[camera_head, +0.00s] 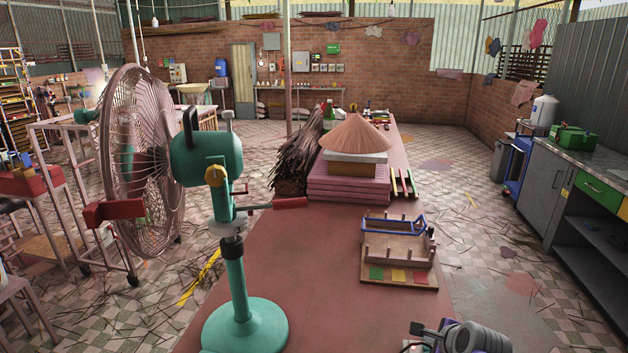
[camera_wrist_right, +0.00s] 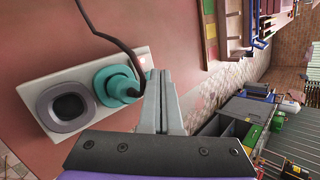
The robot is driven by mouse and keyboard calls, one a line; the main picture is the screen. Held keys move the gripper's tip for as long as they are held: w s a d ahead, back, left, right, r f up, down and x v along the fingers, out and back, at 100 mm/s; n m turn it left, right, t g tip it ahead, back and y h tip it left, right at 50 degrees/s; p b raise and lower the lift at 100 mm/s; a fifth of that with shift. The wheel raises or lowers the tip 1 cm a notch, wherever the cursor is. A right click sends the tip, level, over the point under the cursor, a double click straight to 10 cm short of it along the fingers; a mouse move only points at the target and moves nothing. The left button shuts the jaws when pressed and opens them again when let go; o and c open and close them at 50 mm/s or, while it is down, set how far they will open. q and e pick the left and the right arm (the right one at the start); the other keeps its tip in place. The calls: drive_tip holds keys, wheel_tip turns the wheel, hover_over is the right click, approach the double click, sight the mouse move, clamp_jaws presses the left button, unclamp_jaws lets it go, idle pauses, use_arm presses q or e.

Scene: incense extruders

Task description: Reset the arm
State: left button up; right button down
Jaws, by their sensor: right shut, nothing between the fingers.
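My right gripper (camera_wrist_right: 162,98) shows in the right wrist view with its two grey fingers together and nothing between them. A white socket block (camera_wrist_right: 85,92) lies on the red tabletop to the left of the fingers. A teal plug (camera_wrist_right: 115,84) sits in its right-hand socket, with a black cable (camera_wrist_right: 108,35) running up from it. The block's other socket (camera_wrist_right: 67,106) is round, dark and empty. The fingertips are close to the plug in the picture; I cannot tell whether they touch the block. Part of my right arm shows at the bottom right of the head view. My left gripper is not in view.
A wooden rack (camera_head: 399,250), pink stacked boxes (camera_head: 345,188) and a conical hat (camera_head: 356,133) are farther back. The table's middle is clear.

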drive_tip(key=s+a+f+n+g, duration=0.1)
drive_tip(key=s+a+n, duration=0.3)
drive_tip(key=s+n, duration=0.3)
drive_tip(key=s+a+f+n+g, duration=0.1)
drive_tip(key=s+a+n, duration=0.3)
drive_tip(key=s+n, duration=0.4)
drive_tip(key=s+a+f+n+g, duration=0.1)
drive_tip(key=s+a+f+n, duration=0.2)
drive_tip(key=s+n, duration=0.4)
drive_tip(key=shift+s+a+f+n, duration=0.3)
drive_tip(key=shift+s+a, duration=0.15)
drive_tip(key=shift+s, duration=0.4)
